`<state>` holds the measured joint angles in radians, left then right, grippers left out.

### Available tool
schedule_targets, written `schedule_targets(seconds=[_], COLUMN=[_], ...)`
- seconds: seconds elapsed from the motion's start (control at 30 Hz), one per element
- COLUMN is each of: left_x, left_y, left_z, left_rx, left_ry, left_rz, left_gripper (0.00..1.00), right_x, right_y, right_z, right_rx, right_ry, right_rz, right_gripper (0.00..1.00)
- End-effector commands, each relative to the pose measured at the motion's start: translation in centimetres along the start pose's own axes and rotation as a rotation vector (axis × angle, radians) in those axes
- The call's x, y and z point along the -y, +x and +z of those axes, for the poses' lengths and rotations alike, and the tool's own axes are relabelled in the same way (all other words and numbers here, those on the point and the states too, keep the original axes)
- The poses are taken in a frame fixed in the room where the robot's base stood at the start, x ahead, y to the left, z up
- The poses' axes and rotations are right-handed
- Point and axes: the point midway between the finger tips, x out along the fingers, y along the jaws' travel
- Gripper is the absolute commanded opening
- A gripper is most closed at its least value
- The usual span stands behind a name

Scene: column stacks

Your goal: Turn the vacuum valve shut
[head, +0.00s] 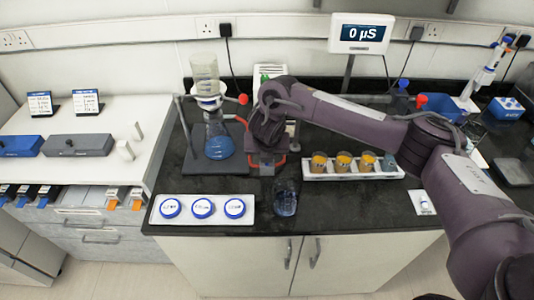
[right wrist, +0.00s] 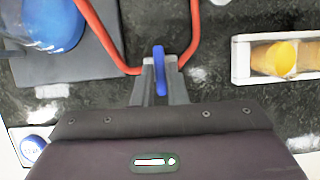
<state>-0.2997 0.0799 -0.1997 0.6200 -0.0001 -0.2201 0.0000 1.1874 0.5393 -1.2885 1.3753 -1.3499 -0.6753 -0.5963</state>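The vacuum valve shows in the right wrist view as a narrow blue handle (right wrist: 159,62), with red tubing (right wrist: 189,45) running away on both sides. My right gripper (right wrist: 160,75) has one finger on each side of the handle and appears closed against it. The handle points roughly along the fingers and sticks out past their tips. In the head view my right gripper (head: 266,158) is low over the dark bench, just right of the flask with blue liquid (head: 218,146), and hides the valve. My left gripper is not in view.
A glass column (head: 205,75) stands above the flask on a stand. A white rack with orange-filled cups (head: 343,162) is to the right. A beaker (head: 286,197) stands in front of my right gripper, near the bench edge. A white tray with blue-lidded pots (head: 203,208) is front left.

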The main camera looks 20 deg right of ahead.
Motion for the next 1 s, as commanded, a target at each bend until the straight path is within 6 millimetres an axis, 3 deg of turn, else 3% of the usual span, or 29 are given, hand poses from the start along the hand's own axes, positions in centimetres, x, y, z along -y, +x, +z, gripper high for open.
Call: schedule_targets(seconds=[0.17, 0.47, 0.67, 0.8, 1.0], left_x=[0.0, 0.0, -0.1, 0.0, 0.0], left_y=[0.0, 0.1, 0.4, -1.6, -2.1], left_z=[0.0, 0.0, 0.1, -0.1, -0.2], left_rx=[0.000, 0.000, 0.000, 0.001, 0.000], left_ry=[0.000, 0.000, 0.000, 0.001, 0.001], left_rz=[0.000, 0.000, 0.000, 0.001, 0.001], left_gripper=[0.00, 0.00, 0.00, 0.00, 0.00], right_x=[0.0, 0.0, -0.1, 0.1, 0.0], right_y=[-0.1, -0.3, -3.1, -6.1, -7.7], right_z=[0.1, 0.0, 0.1, 0.5, 0.2], right_rx=[0.002, 0.000, 0.004, 0.006, 0.003], right_ry=[0.001, -0.002, -0.004, -0.003, -0.002], right_rz=[0.001, 0.001, 0.003, 0.000, 0.001], right_gripper=[0.33, 0.33, 0.33, 0.33, 0.33])
